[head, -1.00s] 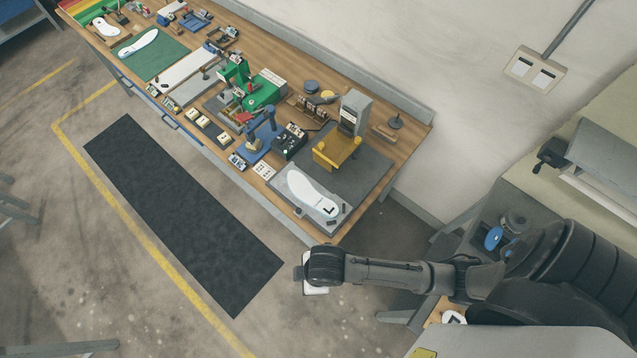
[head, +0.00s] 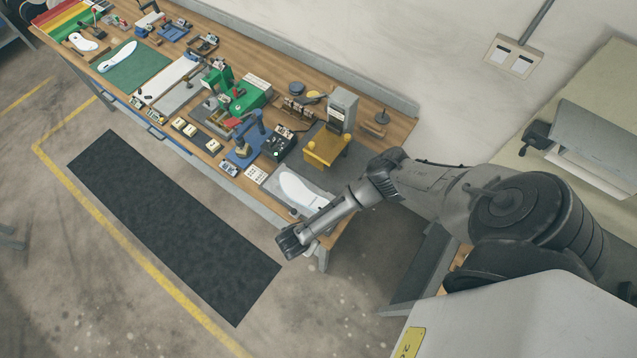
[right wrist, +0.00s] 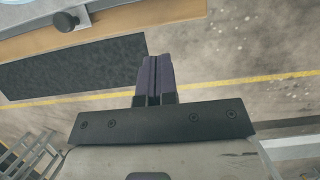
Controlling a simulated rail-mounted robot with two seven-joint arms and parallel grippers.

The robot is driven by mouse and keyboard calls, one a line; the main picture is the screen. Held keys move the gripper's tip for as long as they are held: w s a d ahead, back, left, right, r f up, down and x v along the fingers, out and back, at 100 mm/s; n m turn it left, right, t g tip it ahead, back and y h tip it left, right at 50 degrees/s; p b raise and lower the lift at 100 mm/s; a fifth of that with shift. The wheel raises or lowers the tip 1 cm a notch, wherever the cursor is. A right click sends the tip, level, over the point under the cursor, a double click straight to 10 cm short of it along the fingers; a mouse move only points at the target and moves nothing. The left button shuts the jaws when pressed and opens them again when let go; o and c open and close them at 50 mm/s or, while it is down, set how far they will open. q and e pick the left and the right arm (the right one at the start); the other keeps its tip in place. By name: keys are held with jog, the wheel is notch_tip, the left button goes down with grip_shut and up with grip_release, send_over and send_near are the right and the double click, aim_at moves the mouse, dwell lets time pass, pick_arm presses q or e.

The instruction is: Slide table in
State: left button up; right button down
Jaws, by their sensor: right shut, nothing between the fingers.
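The slide table (head: 268,200) is a flat grey plate at the near right end of the bench, in front of a yellow press (head: 325,146) with a grey column. A white insole (head: 297,190) lies on it. My right forearm covers the plate's near right part in the head view. My right gripper (head: 288,245) hangs just off the bench's front near corner. In the right wrist view its fingers (right wrist: 155,75) are shut and empty, over the floor. A dark round knob (right wrist: 66,21) shows beside the wooden bench edge there, apart from the fingers. My left gripper is not in view.
The wooden bench (head: 395,130) carries green and blue presses and small parts farther left. A black mat (head: 170,225) lies on the floor before it, bordered by a yellow line. A side table (head: 515,150) stands right. Floor in front is clear.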

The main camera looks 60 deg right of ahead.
jog(key=d+f, duration=0.2)
jog(key=d+f+p, duration=0.1)
jog(key=d+f, duration=0.1)
jog(key=f, duration=0.1)
jog(key=shift+s+d, duration=0.2)
jog(key=shift+d, duration=0.1)
jog(key=shift+d+f, duration=0.1)
jog(key=shift+d, duration=0.65)
jog(key=shift+f, duration=0.1)
